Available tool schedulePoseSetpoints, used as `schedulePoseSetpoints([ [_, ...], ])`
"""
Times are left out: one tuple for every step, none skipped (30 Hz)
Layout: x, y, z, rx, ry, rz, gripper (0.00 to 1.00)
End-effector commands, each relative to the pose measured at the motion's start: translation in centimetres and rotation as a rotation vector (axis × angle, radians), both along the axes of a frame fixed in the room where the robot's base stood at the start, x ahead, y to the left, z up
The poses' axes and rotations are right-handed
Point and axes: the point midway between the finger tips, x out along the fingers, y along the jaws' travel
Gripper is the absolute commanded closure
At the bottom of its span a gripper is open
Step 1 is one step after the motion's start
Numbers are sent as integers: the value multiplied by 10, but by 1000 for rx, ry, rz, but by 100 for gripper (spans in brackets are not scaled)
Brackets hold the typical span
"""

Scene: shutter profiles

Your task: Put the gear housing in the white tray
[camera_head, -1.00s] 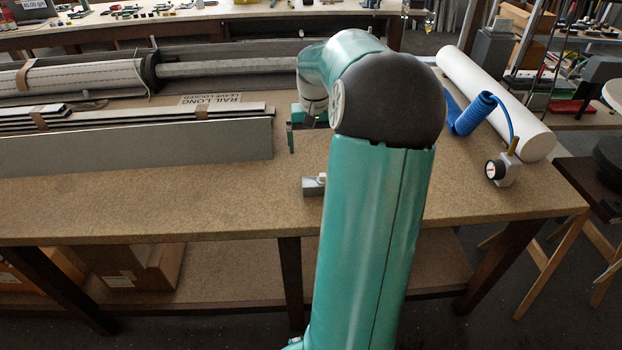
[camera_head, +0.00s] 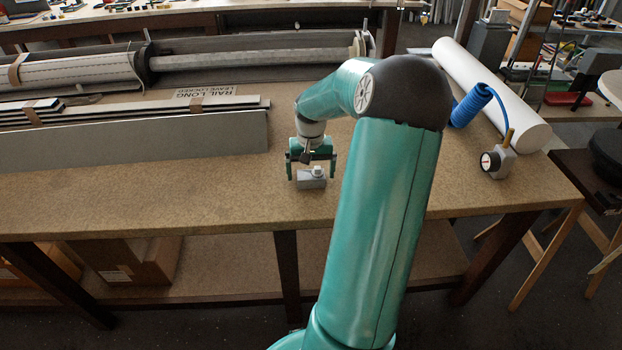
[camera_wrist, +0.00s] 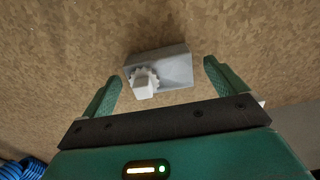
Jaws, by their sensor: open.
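The gear housing (camera_head: 313,179) is a small grey block with a white toothed gear and a pale square shaft on it. It lies on the brown workbench. In the wrist view the gear housing (camera_wrist: 174,70) sits just beyond and between the fingertips. My gripper (camera_head: 312,172) is open above the housing, one finger to each side. In the wrist view my gripper (camera_wrist: 160,83) has green ridged fingers with clear gaps to the block. I see no white tray in these frames.
Long shutter profiles (camera_head: 130,145) lie on the bench (camera_head: 220,200) at the left. A white roll (camera_head: 490,95), a blue coiled hose (camera_head: 470,105) and a gauge fitting (camera_head: 497,160) are at the right. The bench front around the housing is clear.

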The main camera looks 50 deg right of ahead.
Motion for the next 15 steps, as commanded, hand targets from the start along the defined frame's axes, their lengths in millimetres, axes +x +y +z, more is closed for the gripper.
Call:
schedulePoseSetpoints([
  [0,-1,-8,2,1,1,3],
  [0,-1,-11,1,0,1,3],
  [0,-1,-14,1,0,0,3],
  [0,-2,-16,1,-1,0,3],
  [0,-2,-17,0,0,0,3],
  [0,-2,-18,-1,-1,0,3],
  [0,-2,-18,-1,-1,0,3],
  [0,-2,-18,-2,-1,0,3],
  [0,-2,-18,-2,-1,0,3],
  [0,-2,-18,-2,-1,0,3],
  [0,-2,-17,-2,-1,0,3],
  [0,-2,-17,-2,-1,0,9],
  [0,-2,-17,-2,-1,0,15],
  [0,-2,-17,-2,-1,0,21],
  [0,-2,-17,-2,-1,1,29],
])
